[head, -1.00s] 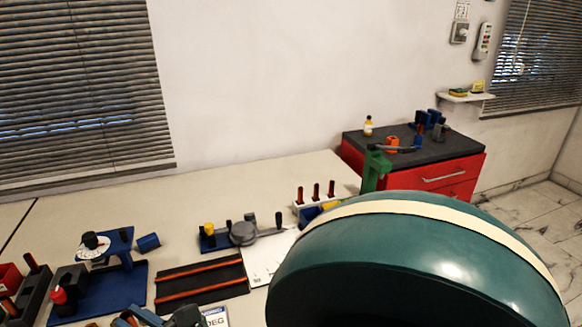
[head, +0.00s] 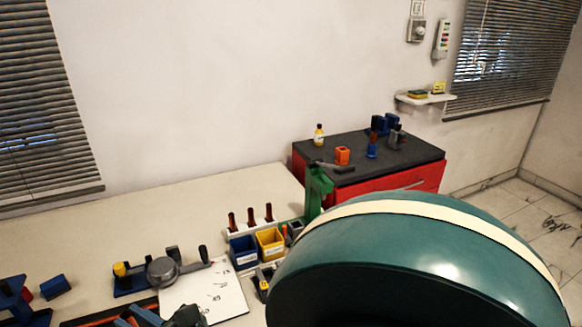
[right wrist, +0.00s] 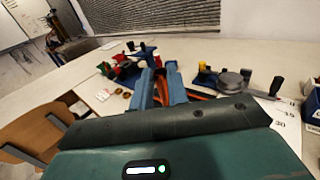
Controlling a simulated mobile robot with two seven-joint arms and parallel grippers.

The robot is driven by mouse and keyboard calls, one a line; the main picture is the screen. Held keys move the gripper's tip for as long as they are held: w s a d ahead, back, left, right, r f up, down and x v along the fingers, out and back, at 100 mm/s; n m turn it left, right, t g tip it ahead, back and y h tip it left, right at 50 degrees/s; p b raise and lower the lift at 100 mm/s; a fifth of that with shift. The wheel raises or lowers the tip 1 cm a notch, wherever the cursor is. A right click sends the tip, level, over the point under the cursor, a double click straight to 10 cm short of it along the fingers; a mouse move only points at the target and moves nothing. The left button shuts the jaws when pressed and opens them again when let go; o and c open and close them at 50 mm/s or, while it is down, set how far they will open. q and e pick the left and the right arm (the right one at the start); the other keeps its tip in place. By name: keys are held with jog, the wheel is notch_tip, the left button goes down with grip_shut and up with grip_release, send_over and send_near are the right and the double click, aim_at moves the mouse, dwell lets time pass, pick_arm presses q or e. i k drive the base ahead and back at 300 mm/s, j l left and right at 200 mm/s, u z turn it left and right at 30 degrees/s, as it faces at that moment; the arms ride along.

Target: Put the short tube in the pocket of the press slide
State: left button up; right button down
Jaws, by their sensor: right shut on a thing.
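My right gripper (head: 138,317) is at the bottom left of the head view, partly cut off by the frame edge. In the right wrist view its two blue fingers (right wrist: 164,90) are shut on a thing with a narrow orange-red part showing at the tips. I cannot tell for sure that this is the short tube. A green press (head: 318,190) with a dark lever stands at the far right end of the table. My right arm hides its lower front, and I cannot make out the slide's pocket. My left gripper is not in view.
A white rack (head: 236,233) holds three dark red posts. A blue bin (head: 243,250) and a yellow bin (head: 270,243) stand in front. A gauge fixture (head: 162,271) and a white sheet (head: 205,295) lie nearer. A red cabinet (head: 368,188) stands behind. The back of the table is bare.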

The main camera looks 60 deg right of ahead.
aim_at(296, 235)
jog(key=k+l+z, duration=0.1)
jog(key=l, duration=0.45)
jog(key=k+l+z, duration=0.1)
jog(key=l, duration=0.95)
jog(key=k+z, duration=0.05)
